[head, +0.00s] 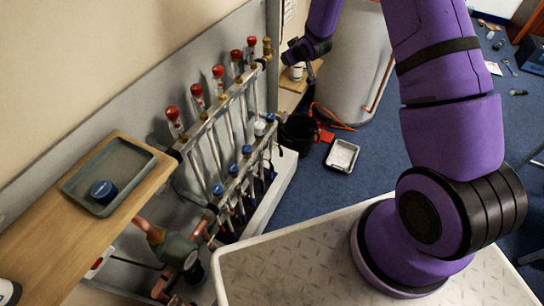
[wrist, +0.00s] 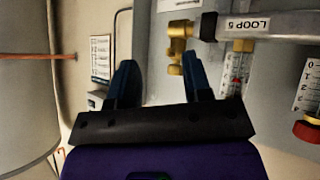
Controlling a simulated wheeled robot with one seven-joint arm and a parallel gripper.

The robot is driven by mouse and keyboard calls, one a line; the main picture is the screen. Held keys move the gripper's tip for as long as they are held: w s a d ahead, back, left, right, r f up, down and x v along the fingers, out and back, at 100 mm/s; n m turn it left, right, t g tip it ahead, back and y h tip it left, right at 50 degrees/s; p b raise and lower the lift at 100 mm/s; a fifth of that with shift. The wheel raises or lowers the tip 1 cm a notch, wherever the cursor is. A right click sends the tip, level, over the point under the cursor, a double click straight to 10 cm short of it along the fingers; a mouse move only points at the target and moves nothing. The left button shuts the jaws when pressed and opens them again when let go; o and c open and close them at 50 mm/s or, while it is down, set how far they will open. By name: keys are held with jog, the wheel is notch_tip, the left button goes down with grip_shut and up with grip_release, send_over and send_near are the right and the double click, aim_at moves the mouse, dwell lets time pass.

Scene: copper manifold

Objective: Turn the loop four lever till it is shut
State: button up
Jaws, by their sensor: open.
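The copper manifold (head: 215,120) stands along the wall in the head view, with several red-capped gauges on its upper bar and blue caps on the lower bar. I cannot pick out the loop four lever in either view. The wrist view shows a LOOP 5 label (wrist: 247,23) on the bar and a brass fitting (wrist: 180,45) at its end. My gripper (wrist: 160,82) is open, its two blue fingers apart with nothing between them. In the head view my gripper (head: 291,53) is near the manifold's far end.
A shelf (head: 50,245) at left carries a grey tray (head: 132,187) with a blue cap (head: 104,191). A pale cylinder tank (head: 352,65) stands beyond the manifold. A black bucket (head: 298,133) and a metal tray (head: 342,155) are on the blue floor. A red cap (wrist: 307,131) shows right of my fingers.

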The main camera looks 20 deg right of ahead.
notch_tip(320, 180, down, 14)
jog(key=a+n+y, duration=0.1)
jog(key=y, duration=0.1)
jog(key=n+y, duration=0.2)
jog(key=y, duration=0.3)
send_near(272, 167)
jog(key=shift+t, duration=0.3)
jog(key=x, duration=0.7)
jog(key=f+x, duration=0.1)
jog(key=x, duration=0.2)
jog(key=shift+w+f, duration=0.15)
jog(key=shift+w, duration=0.1)
grip_shut()
